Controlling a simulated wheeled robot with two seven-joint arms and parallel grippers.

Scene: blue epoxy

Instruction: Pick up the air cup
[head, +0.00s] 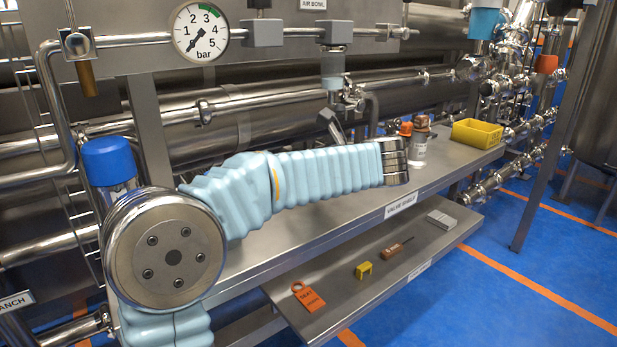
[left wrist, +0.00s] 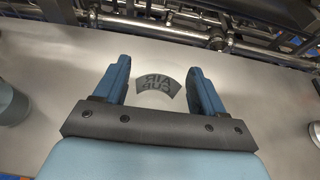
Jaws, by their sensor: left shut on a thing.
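In the left wrist view, the two blue fingers of my left gripper (left wrist: 158,85) stand apart on either side of the air cup (left wrist: 159,88). A dark curved label with lettering, apparently AIR CUP, shows between them. The cup's outline blends with the pale grey surface behind, so its shape and whether it touches that surface cannot be told. My left gripper is shut on it. In the head view my left arm reaches across the valve shelf, and its fingers and the cup cannot be made out. My right gripper is not in view.
A yellow bin (head: 477,133) and a jar (head: 418,148) stand on the valve shelf (head: 300,237). The lower shelf holds an orange tag (head: 309,297), a yellow clip (head: 363,270) and a wooden-handled tool (head: 396,249). Pipes and a gauge (head: 201,33) stand behind.

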